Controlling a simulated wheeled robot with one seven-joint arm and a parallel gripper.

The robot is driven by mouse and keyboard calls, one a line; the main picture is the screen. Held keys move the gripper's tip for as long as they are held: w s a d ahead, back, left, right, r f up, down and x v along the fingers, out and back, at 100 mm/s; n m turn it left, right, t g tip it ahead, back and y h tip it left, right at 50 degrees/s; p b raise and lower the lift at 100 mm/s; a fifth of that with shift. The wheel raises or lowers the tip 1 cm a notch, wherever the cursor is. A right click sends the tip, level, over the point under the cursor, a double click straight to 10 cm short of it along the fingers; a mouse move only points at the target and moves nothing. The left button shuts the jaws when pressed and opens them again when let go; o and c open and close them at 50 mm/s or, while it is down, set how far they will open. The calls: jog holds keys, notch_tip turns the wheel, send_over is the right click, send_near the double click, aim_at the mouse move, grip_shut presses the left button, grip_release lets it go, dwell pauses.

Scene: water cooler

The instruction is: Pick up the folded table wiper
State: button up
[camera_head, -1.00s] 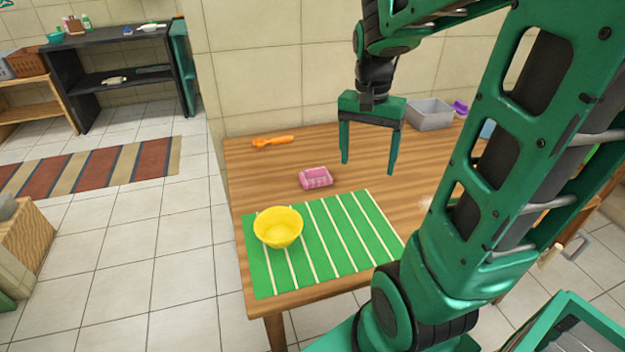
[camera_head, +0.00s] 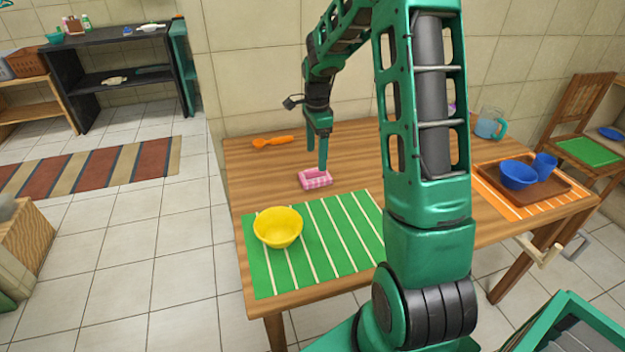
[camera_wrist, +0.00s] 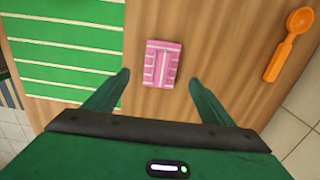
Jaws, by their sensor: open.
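The folded table wiper (camera_head: 315,179) is a small pink and white patterned block lying on the wooden table, just behind the green striped mat. In the wrist view the wiper (camera_wrist: 162,64) lies ahead of and between the two fingertips, apart from both. My gripper (camera_head: 316,158) is open and empty, pointing down above and slightly behind the wiper. In the wrist view the fingers of my gripper (camera_wrist: 160,75) are spread wider than the wiper.
A yellow bowl (camera_head: 278,227) stands on the green mat (camera_head: 340,235). An orange spoon (camera_head: 272,141) lies at the back left, clear of the wiper. On the right are a brown tray (camera_head: 545,198) with a blue bowl (camera_head: 518,174) and blue cup (camera_head: 544,166), and a pitcher (camera_head: 489,124).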

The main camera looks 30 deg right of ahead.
aim_at(315, 169)
jog(key=shift+w+f, duration=0.15)
jog(key=shift+f, duration=1.7)
jog(key=shift+w+f, duration=0.1)
jog(key=shift+f, duration=1.75)
jog(key=c, duration=1.2)
